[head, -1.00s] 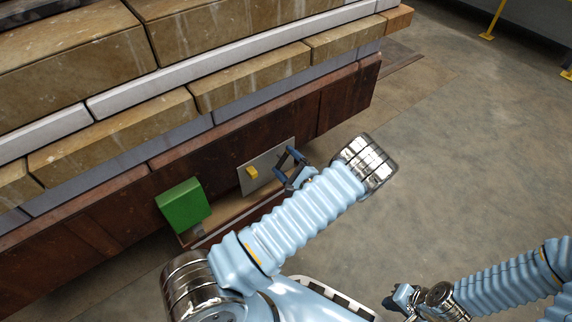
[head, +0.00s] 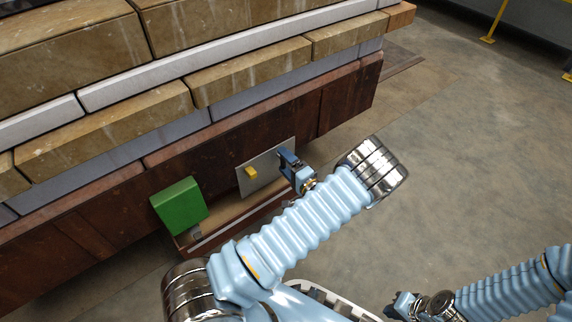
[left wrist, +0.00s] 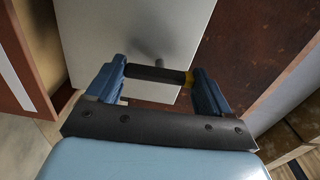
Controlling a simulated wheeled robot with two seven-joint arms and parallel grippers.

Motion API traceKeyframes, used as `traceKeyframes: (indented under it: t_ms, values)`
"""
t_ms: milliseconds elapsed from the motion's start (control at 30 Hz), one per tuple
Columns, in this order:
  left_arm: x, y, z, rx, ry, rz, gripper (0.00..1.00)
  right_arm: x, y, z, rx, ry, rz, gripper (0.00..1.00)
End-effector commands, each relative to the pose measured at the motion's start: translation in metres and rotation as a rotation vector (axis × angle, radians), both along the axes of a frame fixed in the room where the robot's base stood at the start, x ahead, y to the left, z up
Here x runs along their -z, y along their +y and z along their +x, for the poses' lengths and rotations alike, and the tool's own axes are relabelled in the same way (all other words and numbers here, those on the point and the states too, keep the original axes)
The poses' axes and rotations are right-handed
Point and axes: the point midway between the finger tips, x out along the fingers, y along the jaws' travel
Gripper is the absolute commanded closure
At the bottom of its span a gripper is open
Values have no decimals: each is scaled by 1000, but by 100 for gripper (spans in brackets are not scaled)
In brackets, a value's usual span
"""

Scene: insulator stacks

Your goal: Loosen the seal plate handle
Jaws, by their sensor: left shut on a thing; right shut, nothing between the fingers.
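The grey seal plate (head: 262,170) stands against the dark red-brown base of the stack and also shows in the left wrist view (left wrist: 110,30). A yellow piece (head: 251,173) sticks out from it in the head view. My left gripper (head: 286,160) is at the plate's right edge. In the left wrist view its fingers (left wrist: 160,82) are shut on the two ends of the handle (left wrist: 155,73), a dark bar with a yellow end, in front of the plate. My right gripper (head: 391,308) is shut and empty, low at the right, far from the plate.
A green box (head: 180,206) sits left of the plate. A ledge (head: 235,220) runs below the plate. Tan and grey stacked blocks (head: 248,72) rise above the base. Concrete floor (head: 465,160) is clear to the right.

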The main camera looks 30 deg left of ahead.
Motion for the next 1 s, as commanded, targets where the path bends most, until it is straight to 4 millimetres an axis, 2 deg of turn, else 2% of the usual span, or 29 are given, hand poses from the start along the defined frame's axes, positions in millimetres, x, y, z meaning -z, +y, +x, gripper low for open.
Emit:
traceKeyframes:
  t_ms: [600,633,733,767,1000]
  values:
    - [1,0,-1,-1,-38,-20,50,3,0,0,0,-1,0,100]
    - [1,0,-1,-2,-38,-20,18,3,0,0,0,-1,0,100]
    - [1,0,-1,-1,-39,-19,2,3,0,0,0,-1,0,100]
    - [1,0,-1,-1,-39,-19,0,2,0,0,0,-1,0,100]
    - [0,-2,-1,0,-39,-18,0,2,0,0,0,-1,0,100]
